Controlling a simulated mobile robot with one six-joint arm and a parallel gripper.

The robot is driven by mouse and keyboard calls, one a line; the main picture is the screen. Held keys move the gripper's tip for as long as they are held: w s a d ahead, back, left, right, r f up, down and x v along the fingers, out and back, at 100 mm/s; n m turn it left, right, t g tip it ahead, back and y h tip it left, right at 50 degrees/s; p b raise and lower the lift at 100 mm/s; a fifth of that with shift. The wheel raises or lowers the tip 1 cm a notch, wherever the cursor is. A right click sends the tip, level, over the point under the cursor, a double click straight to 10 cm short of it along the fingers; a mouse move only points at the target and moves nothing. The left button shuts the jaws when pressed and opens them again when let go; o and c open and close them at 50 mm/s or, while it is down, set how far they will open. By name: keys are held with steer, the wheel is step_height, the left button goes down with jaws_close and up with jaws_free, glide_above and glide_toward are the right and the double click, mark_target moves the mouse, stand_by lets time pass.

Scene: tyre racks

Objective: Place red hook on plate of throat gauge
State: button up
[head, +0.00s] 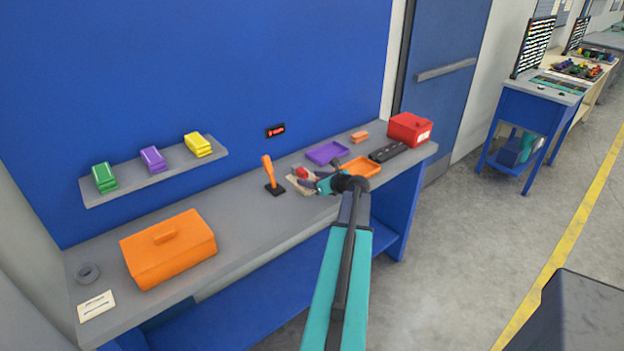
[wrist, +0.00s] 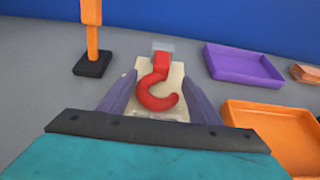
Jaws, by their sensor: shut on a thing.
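The red hook (wrist: 158,92) is between the two fingers of my gripper (wrist: 160,78) in the wrist view, its curved end towards me. My gripper is shut on it. A pale beige plate (wrist: 178,74), which looks like the plate of the throat gauge, lies on the bench under and around the hook. Whether the hook touches the plate I cannot tell. In the head view the red hook (head: 302,172) shows small at my gripper (head: 306,181), above the beige plate (head: 293,186); my arm hides part of this area.
An orange post on a black base (head: 275,190) stands left of my gripper. A purple tray (head: 327,153), an orange tray (head: 361,167) and a red box (head: 410,129) are to the right. A large orange box (head: 168,249) stands left on the grey bench, with clear bench between.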

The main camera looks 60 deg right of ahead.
steer(key=o, duration=1.3)
steer(key=shift+a, duration=0.1)
steer(key=shift+w, duration=0.1)
steer(key=shift+w+r, duration=0.1)
steer(key=shift+r, duration=0.5)
steer(key=b+v, duration=0.1)
steer(key=v, duration=1.1)
steer(key=shift+r+b, duration=0.15)
steer(key=shift+b, duration=0.25)
